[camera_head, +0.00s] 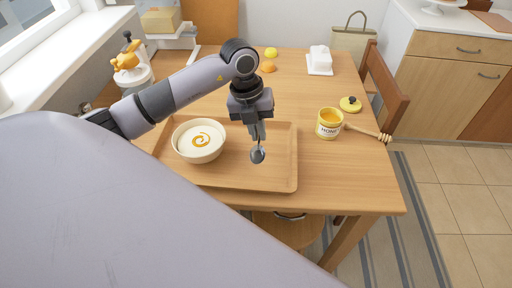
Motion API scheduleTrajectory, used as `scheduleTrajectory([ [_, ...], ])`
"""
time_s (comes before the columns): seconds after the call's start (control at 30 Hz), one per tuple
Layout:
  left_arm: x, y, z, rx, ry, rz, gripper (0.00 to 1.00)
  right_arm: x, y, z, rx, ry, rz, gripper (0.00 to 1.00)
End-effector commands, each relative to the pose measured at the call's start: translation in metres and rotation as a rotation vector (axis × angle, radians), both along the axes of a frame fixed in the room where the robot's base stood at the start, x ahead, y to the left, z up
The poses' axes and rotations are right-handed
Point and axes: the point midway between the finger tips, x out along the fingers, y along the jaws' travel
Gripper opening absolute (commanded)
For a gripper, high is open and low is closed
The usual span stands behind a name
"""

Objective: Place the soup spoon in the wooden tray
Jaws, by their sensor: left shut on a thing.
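The soup spoon (257,156) is a small dark metal spoon that hangs bowl-down from my left gripper (257,135). The gripper is shut on its handle. The spoon shows over the right half of the wooden tray (275,180); I cannot tell whether its tip touches the tray floor. The tray lies on the table and holds a cream bowl (199,153) of soup with an orange swirl at its left. The right part of the tray looks bare. My right gripper is not in view.
A honey jar (329,123), a wooden dipper (370,132) and a yellow lid (350,104) are right of the tray. A white butter dish (319,62) stands at the back. A chair (383,90) is at the table's right edge.

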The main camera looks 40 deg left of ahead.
Motion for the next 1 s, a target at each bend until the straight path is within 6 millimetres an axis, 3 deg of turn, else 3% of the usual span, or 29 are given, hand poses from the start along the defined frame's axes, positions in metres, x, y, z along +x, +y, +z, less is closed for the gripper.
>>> scheduleTrajectory([
  [0.1, 0.0, 0.0, -0.024, -0.001, 0.002, 0.001, 0.0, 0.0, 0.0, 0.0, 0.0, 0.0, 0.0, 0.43],
  [0.37, 0.0, 0.0, -0.044, 0.0, 0.001, 0.0, 0.0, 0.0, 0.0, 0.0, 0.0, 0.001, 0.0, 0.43],
  [0.6, 0.0, 0.0, -0.077, 0.0, 0.001, 0.0, 0.0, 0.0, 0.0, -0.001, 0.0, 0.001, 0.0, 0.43],
  [0.97, 0.001, 0.0, -0.082, 0.0, -0.002, -0.001, 0.0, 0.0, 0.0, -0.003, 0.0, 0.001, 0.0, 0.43],
  [1.0, 0.001, 0.0, -0.083, 0.0, -0.002, -0.001, 0.13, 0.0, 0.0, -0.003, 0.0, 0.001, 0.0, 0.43],
])
